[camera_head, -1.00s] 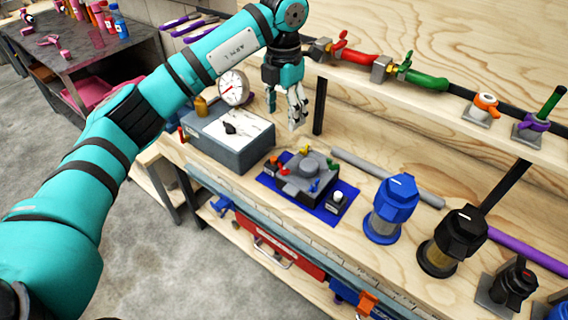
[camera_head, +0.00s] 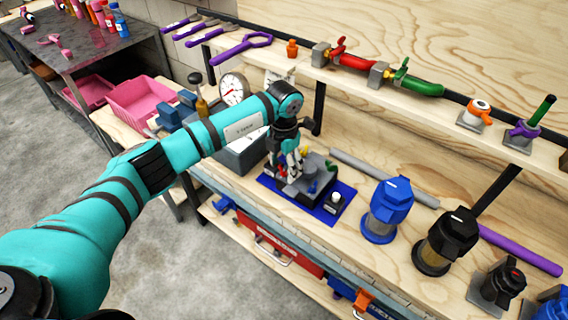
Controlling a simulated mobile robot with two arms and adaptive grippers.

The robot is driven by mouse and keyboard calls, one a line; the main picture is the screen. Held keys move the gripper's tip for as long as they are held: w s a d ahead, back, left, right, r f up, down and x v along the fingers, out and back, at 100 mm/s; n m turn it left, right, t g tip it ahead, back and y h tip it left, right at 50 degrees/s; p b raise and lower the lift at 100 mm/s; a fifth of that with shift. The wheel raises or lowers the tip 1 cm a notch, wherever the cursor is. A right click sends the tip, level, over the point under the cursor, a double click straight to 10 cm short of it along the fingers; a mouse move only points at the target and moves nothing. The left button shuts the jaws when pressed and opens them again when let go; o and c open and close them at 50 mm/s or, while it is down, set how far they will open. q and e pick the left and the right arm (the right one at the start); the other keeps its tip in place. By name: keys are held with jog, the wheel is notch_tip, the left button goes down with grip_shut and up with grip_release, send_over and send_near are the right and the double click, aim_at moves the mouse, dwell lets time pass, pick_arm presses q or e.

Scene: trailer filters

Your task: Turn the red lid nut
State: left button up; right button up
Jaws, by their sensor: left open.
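The grey lidded unit (camera_head: 319,181) sits on a blue mat (camera_head: 333,211) on the workbench. Small coloured lid nuts stand around its lid: a green one (camera_head: 330,165) at the right and a yellow one (camera_head: 304,150) at the back. A small patch of the red lid nut (camera_head: 281,173) shows at the left side, mostly hidden by my gripper. My left gripper (camera_head: 290,172) is open and points down over the left part of the unit, close to the red nut. I cannot tell whether it touches the nut. My right gripper is not in view.
A grey box (camera_head: 238,158) stands left of the mat, behind my arm. A blue-capped filter (camera_head: 386,210) and a black-capped filter (camera_head: 446,241) stand to the right. A shelf with red and green valves (camera_head: 420,84) runs above the back.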

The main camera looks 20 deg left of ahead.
pick_arm(q)
jog(key=shift+f, duration=0.25)
